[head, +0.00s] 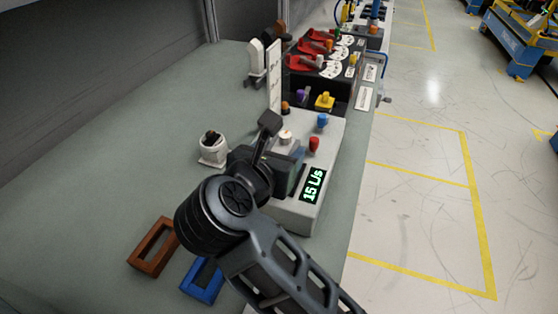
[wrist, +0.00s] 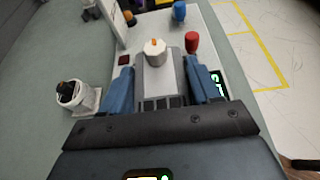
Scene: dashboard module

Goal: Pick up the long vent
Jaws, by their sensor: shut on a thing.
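The long vent (wrist: 160,92) is a grey piece with dark slots at its near end, in the wrist view. It lies between the two blue fingers of my gripper (wrist: 159,68), which is shut on it. In the head view my gripper (head: 285,172) is over the light grey dashboard module (head: 296,215), left of its green "15 L/s" display (head: 313,186). The arm and gripper hide most of the vent there. I cannot tell whether the vent touches the module.
A white knob (wrist: 156,52) stands just beyond the vent. Red (head: 314,144) and blue (head: 322,121) knobs are beyond it. A white holder (head: 213,153) stands left. Brown (head: 152,255) and blue (head: 192,288) frames lie on the green bench (head: 110,205). The bench's left side is clear.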

